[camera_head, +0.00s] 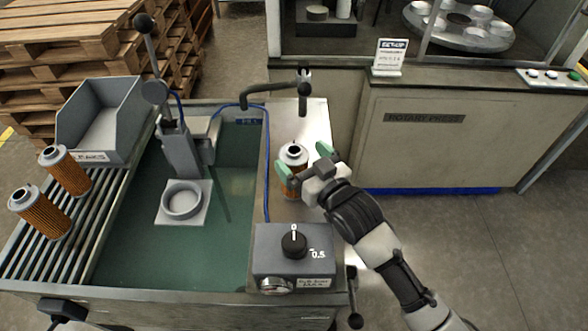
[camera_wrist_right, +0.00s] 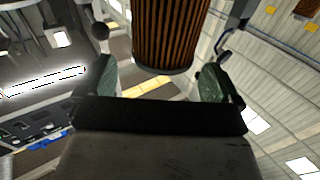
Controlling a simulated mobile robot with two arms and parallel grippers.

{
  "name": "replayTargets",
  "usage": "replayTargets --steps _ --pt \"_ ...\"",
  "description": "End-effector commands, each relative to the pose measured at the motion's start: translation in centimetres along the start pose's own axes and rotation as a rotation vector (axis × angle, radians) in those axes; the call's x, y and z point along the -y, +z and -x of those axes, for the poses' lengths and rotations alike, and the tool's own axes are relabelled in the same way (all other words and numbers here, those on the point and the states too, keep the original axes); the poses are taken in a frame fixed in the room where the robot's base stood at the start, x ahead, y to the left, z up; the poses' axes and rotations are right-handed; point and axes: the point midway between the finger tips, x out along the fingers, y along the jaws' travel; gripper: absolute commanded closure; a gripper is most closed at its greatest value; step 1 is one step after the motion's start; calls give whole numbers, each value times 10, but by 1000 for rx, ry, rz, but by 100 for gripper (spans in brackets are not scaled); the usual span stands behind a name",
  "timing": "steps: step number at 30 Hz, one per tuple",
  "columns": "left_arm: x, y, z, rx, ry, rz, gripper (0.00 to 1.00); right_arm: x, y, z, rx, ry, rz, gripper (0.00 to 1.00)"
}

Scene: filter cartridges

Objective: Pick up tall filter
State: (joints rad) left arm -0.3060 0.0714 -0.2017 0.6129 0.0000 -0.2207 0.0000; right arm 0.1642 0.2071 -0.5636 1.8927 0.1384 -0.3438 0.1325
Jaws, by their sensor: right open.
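A filter (camera_head: 293,156) with orange-brown pleats and a pale top cap with a dark centre hole stands upright on the steel ledge right of the green basin. My right gripper (camera_head: 304,162) is at this filter, with its green-padded fingers open, one on each side. In the right wrist view the pleated filter (camera_wrist_right: 169,35) is between and beyond the open fingers of the right gripper (camera_wrist_right: 158,82); a gap shows on both sides, and its upper part is cut off. Two more filters, one (camera_head: 66,172) behind the other (camera_head: 41,213), stand on the slatted rack at left. My left gripper is not in view.
A grey control box (camera_head: 294,250) with a black knob sits on the ledge in front of the filter. A bent dark pipe (camera_head: 277,93) is behind it. A lever press (camera_head: 181,150) and white ring fixture (camera_head: 182,201) stand in the basin. A grey bin (camera_head: 101,119) is at left.

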Motion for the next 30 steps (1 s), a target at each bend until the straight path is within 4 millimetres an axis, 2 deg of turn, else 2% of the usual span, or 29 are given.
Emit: replayTargets --steps 3,6,14,17,27,30 --pt "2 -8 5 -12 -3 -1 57 2 -4 -20 -2 1 1 5" --pt "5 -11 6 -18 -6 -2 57 2 -3 -29 0 0 1 5" --pt "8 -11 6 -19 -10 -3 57 2 -2 -32 0 0 1 5" --pt "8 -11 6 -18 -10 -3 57 2 -2 -32 0 0 1 18" --pt "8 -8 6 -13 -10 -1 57 2 -2 -32 0 0 1 70" --pt "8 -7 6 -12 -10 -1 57 2 -2 -32 -1 0 1 70"
